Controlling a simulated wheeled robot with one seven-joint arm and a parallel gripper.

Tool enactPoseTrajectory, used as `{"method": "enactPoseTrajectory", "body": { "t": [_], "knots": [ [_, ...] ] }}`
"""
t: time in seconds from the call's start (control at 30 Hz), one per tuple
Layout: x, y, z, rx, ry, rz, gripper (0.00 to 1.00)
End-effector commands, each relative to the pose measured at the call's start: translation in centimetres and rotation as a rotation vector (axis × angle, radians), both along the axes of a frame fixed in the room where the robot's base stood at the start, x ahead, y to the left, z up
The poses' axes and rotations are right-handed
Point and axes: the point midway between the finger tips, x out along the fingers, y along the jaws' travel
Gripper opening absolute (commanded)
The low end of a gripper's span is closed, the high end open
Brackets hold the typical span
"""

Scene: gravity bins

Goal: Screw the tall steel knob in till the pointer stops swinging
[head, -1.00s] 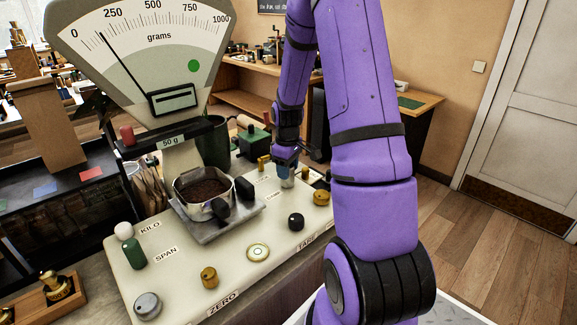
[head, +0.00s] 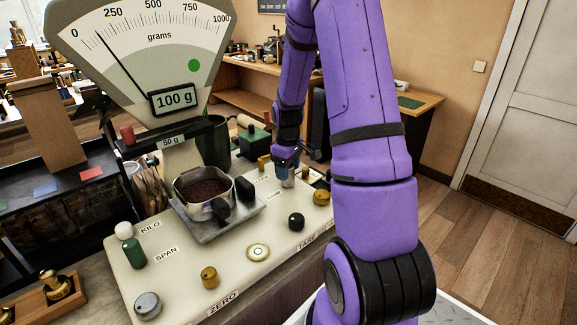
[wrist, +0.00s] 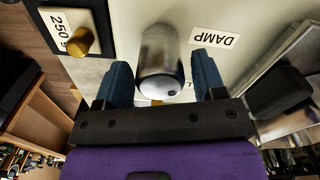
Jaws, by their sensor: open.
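The tall steel knob (wrist: 160,58) stands on the pale panel beside the DAMP label (wrist: 214,39) in the wrist view. My gripper (wrist: 164,78) is open, with one blue finger on each side of the knob and visible gaps between. In the head view my gripper (head: 287,165) is at the panel's far right part, and the knob (head: 288,182) shows just below it, mostly hidden. The pointer (head: 121,62) on the scale's dial stands between 0 and 250 grams, and the window below reads 100 g.
A metal container of dark grounds (head: 203,189) sits on the scale's plate. A black knob (head: 296,222), brass knobs (head: 321,198) and a green knob (head: 134,254) stand on the panel. A brass knob (wrist: 81,41) marked 250 g is left of my gripper.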

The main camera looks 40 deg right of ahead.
Motion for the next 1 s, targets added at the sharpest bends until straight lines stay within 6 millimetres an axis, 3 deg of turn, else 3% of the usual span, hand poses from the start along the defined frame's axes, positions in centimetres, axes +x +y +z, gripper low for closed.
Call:
{"method": "enactPoseTrajectory", "body": {
  "t": [0.7, 1.0],
  "knots": [
    [0.1, 0.0, 4.6, -0.001, -0.002, 0.0, 0.64],
    [0.0, 0.0, 5.0, 0.0, 0.0, 0.0, 0.64]
  ]
}}
